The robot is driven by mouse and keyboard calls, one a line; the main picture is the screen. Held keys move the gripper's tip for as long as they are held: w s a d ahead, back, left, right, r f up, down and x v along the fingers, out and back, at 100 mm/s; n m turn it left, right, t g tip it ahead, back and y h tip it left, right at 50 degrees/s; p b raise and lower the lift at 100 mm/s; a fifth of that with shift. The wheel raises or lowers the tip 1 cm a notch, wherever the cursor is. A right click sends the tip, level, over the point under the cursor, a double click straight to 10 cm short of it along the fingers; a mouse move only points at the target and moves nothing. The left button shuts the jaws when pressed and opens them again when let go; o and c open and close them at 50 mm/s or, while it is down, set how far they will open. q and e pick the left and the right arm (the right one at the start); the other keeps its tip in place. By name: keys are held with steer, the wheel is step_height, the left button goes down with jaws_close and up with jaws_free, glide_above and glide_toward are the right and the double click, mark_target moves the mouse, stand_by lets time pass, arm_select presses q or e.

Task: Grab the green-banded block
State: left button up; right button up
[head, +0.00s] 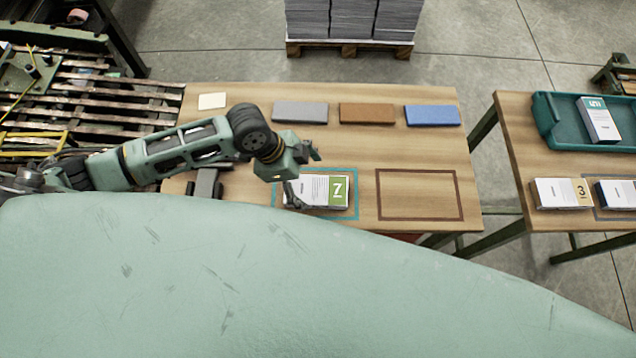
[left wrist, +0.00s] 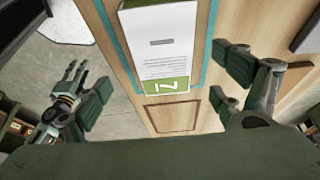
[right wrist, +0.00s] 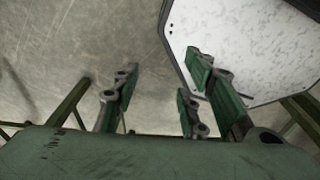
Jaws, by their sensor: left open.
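The green-banded block (head: 320,190) is white with printed text and a green band marked 7. It lies flat inside the teal outlined rectangle on the wooden table (head: 420,150). My left gripper (head: 298,172) is at the block's left end, partly covering it in the head view. In the left wrist view, the block (left wrist: 166,42) shows between the spread fingers of the left gripper (left wrist: 165,85), which is open and empty.
Grey (head: 300,112), brown (head: 367,113) and blue (head: 431,115) slabs lie at the table's back. An empty brown outline (head: 418,172) is right of the block. A second table (head: 530,155) holds a teal tray (head: 550,125) and other banded blocks.

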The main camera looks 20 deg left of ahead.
mark_target(316, 189)
arm_select(q)
steer(key=p+x, duration=0.1)
steer(key=x, duration=0.2)
steer(key=shift+w+d+r, duration=0.1)
steer(key=shift+x, duration=1.05)
steer(key=shift+w+f, duration=0.15)
steer(key=shift+f, duration=0.1)
steer(key=c, duration=1.4)
arm_select(e)
steer(key=shift+s+d+r, duration=0.3)
steer(key=shift+s+r, duration=0.35)
steer(key=shift+s, duration=0.2)
